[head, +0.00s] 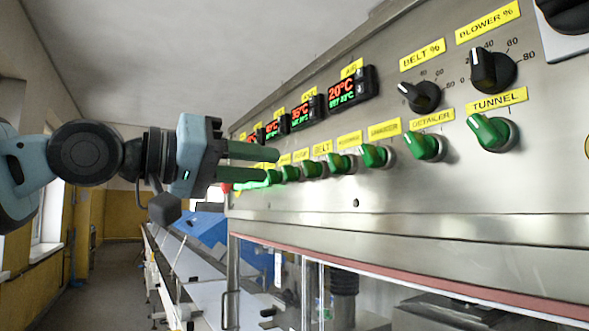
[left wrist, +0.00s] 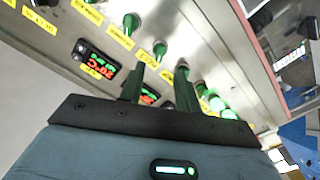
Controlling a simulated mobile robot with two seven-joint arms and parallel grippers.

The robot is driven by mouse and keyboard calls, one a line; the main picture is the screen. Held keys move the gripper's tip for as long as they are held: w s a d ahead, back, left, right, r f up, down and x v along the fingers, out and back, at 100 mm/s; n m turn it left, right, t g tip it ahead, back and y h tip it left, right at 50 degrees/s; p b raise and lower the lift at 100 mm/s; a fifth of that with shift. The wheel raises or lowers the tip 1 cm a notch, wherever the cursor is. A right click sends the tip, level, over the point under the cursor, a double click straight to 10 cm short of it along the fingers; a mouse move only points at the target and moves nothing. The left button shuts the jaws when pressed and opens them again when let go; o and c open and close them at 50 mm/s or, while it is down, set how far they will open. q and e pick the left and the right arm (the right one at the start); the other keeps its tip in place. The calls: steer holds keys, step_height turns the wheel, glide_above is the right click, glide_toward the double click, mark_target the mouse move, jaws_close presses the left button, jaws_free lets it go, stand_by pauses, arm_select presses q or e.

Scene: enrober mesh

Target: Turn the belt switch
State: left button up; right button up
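The belt switch (head: 312,168) is a green knob under the yellow BELT label (head: 322,148), in a row of similar green knobs on the steel panel. My left gripper (head: 272,165) comes in from the left, with its two green fingers apart and pointing along the row. The fingertips appear left of the belt switch, over the farther knobs in the picture; I cannot tell whether they touch any. The left wrist view shows the fingers (left wrist: 160,75) spread, with green knobs in front of and beside them; which one is the belt switch is unclear there. My right gripper is not in view.
The detailer knob (head: 425,147) and tunnel knob (head: 490,130) are nearer on the right. Black belt % (head: 424,96) and blower % (head: 494,70) dials and several red-green displays (head: 340,88) sit above the row. A red lip (head: 420,280) runs below the panel.

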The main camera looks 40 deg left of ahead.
mark_target(304, 169)
arm_select(q)
steer(key=shift+x, duration=3.4)
jaws_close()
